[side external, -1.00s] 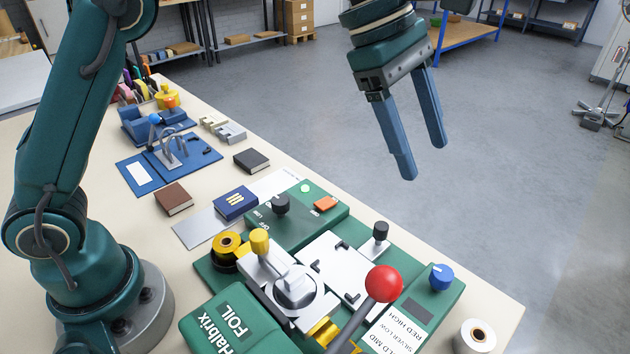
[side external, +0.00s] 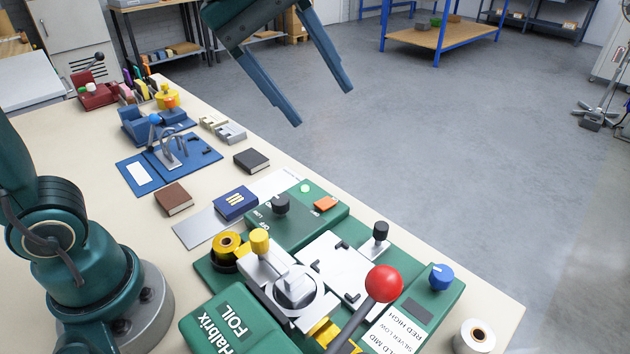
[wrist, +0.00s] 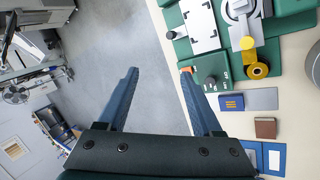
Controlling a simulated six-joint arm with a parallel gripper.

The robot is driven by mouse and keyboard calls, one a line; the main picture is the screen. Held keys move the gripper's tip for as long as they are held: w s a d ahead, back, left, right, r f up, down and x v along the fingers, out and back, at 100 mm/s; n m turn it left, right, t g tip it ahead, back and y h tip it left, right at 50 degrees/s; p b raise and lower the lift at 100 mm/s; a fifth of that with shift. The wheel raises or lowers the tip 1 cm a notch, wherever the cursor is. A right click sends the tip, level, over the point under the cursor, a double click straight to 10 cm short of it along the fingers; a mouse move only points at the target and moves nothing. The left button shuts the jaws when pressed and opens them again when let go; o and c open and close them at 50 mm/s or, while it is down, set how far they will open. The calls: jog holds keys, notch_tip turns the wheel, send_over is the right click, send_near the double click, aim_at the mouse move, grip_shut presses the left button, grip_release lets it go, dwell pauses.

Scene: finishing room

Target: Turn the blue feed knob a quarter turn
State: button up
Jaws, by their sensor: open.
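The blue feed knob (side external: 440,276) sits at the right corner of the green foil machine (side external: 447,302) in the side view, with a light pointer mark on it. My gripper (side external: 323,107) is open and empty, high up and well to the upper left of the knob in the picture. Its two blue fingers are far apart and touch nothing. In the wrist view my gripper (wrist: 162,72) points over the floor, with part of the green machine (wrist: 274,28) at the right. I cannot make out the blue knob in the wrist view.
A red ball lever (side external: 384,283) stands up just left of the knob, and a black knob (side external: 380,231) stands behind it. A white roll (side external: 477,336) is near the table edge. Books and a blue press (side external: 165,150) lie further back. The floor beyond is open.

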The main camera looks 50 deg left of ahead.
jog(key=s+a+f+m+t+y, duration=0.1)
jog(key=s+a+f+m, duration=0.1)
jog(key=s+a+m, duration=0.2)
jog(key=shift+s+m, duration=0.4)
jog(key=shift+s, duration=0.1)
